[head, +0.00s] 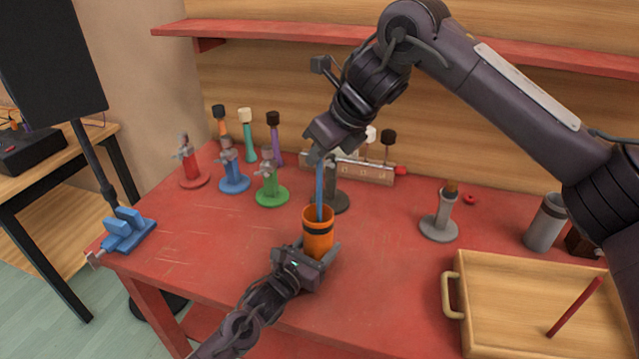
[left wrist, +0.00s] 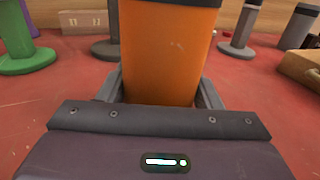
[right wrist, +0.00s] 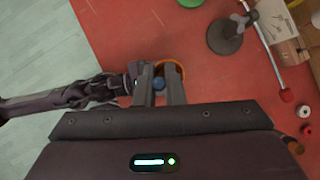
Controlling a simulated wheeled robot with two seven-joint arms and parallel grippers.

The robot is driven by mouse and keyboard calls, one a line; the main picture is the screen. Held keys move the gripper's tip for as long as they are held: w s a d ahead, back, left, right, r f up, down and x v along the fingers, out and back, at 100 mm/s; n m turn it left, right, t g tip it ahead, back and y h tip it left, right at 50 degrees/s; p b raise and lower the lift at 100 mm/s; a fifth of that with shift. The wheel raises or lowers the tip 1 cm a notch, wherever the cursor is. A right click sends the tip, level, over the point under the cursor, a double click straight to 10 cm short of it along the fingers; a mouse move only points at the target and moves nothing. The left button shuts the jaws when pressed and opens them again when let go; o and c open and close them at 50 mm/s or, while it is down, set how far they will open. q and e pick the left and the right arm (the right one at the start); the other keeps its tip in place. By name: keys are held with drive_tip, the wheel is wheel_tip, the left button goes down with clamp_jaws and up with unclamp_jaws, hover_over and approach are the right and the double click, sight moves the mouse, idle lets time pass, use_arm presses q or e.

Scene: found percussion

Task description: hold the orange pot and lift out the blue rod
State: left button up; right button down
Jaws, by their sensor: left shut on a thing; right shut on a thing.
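The orange pot (head: 318,235) stands upright on the red table, with a dark band near its rim. My left gripper (head: 318,252) is shut around the pot's lower part from the front; the left wrist view shows the pot (left wrist: 168,55) between its fingers. The blue rod (head: 320,190) stands upright, its lower end hidden inside the pot. My right gripper (head: 320,155) is above the pot, pointing down, shut on the rod's upper end.
A wooden tray (head: 500,265) with a dark red rod (head: 575,306) lies at the right. Red, blue and green stands (head: 270,190) are at the left. A grey stand (head: 438,225) and grey pot (head: 545,222) are at the right. A shelf (head: 270,31) runs behind.

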drive_tip(key=shift+r, duration=2.4)
use_arm(q)
drive_tip(key=o, duration=1.2)
drive_tip(key=shift+c, duration=0.2)
